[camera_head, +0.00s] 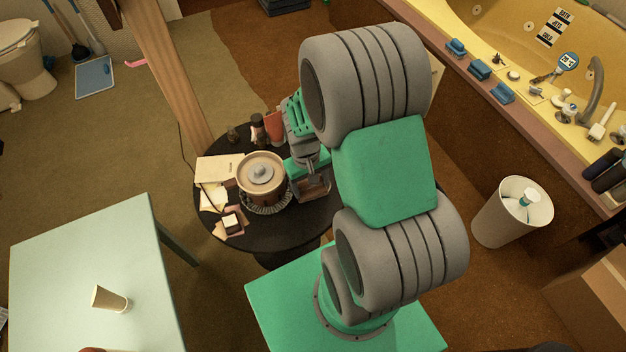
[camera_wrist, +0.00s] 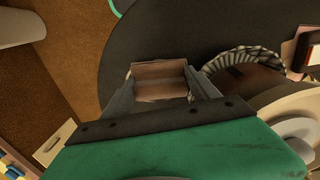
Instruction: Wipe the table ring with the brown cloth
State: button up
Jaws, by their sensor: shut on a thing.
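My gripper (camera_head: 312,188) is shut on the brown cloth (camera_wrist: 160,72), over the round black table (camera_head: 262,236). In the wrist view the folded cloth spans the space between the two fingers (camera_wrist: 160,86). I cannot tell whether the cloth touches the tabletop. A lidded pot (camera_head: 261,172) stands just left of my gripper in the head view, with a ribbed round edge (camera_head: 268,209) around its base. That edge also shows in the wrist view (camera_wrist: 243,54). I cannot make out a ring mark on the bare black surface; my arm and gripper hide part of the table.
Papers and small boxes (camera_head: 214,196) lie on the table's left side. Small bottles (camera_head: 257,129) stand at its back. A pale table (camera_head: 85,270) with a paper cup (camera_head: 110,299) is at left. A white bin (camera_head: 512,213) stands right, below the yellow tub (camera_head: 520,35).

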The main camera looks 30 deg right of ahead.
jog(key=shift+w+d+r+n+y, duration=0.2)
jog(key=shift+w+n+y, duration=0.15)
jog(key=shift+w, duration=0.4)
jog(key=shift+c, duration=0.4)
jog(key=shift+s+d+f, duration=0.15)
jog(key=shift+d, duration=0.9)
jog(key=shift+s+d+f, duration=0.1)
jog(key=shift+s+d, duration=0.05)
jog(key=shift+d, duration=0.95)
jog(key=shift+s+d+f, duration=0.15)
jog(key=shift+d, duration=0.9)
notch_tip(320, 180, up, 6)
jog(key=p, duration=0.5)
jog(key=shift+r, duration=0.1)
notch_tip(320, 180, up, 3)
jog(key=p, duration=0.3)
